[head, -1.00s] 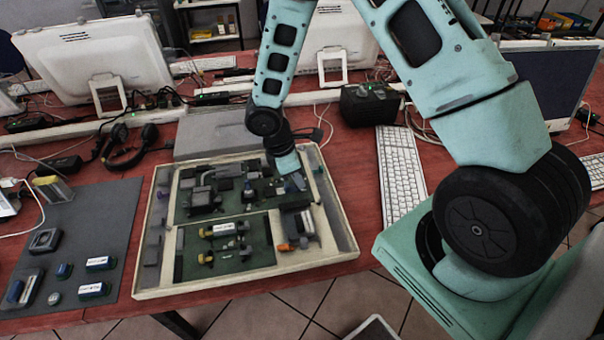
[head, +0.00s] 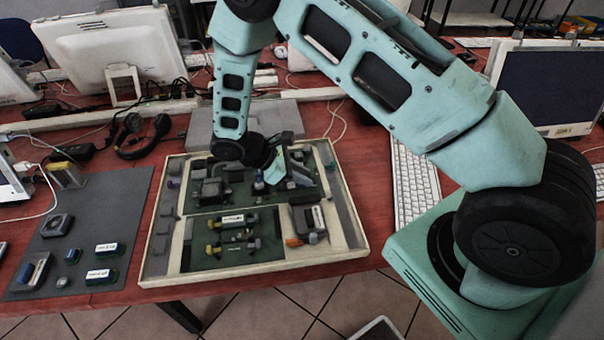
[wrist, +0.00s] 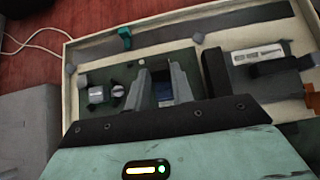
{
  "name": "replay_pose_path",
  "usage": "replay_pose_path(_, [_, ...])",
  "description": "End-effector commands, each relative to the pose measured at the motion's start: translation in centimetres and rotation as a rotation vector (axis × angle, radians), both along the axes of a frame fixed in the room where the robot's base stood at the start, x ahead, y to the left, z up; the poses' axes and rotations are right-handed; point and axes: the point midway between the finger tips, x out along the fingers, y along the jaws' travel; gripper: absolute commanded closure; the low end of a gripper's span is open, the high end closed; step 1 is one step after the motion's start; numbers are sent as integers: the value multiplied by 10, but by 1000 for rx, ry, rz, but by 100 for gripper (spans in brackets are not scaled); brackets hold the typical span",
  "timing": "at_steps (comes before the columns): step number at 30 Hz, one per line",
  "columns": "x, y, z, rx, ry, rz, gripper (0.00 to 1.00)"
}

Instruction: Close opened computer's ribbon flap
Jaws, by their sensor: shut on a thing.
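The opened computer is a cream open case (head: 155,245) with green boards, lying on the red table; it also fills the top of the wrist view (wrist: 67,75). My gripper (head: 270,182) is low over the upper board, right of its middle. In the wrist view its two grey fingers (wrist: 158,88) point into the case, shut on a small dark part between them. That part is mostly hidden, and I cannot tell if it is the ribbon flap. Beside the fingers, a dark upright block (wrist: 214,72) stands at the right.
A dark mat (head: 105,205) with several small parts lies left of the case. A white keyboard (head: 413,185) is at the right. Headphones (head: 143,137) and monitors (head: 112,55) stand behind. A grey box (head: 200,125) sits close behind the case.

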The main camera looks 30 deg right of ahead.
Motion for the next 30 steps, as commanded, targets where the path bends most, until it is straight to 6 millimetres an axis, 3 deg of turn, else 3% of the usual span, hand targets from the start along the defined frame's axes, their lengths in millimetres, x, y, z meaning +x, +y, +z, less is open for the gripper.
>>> replay_pose_path(10, [-1,-1,-1,-2,2,0,99])
replay_pose_path(11, [-1,-1,-1,-2,2,0,68])
replay_pose_path(12, [-1,-1,-1,-2,2,0,60])
replay_pose_path(23, [1,3,2,-1,0,1,60])
replay_pose_path(30, [14,30,27,-1,-4,3,60])
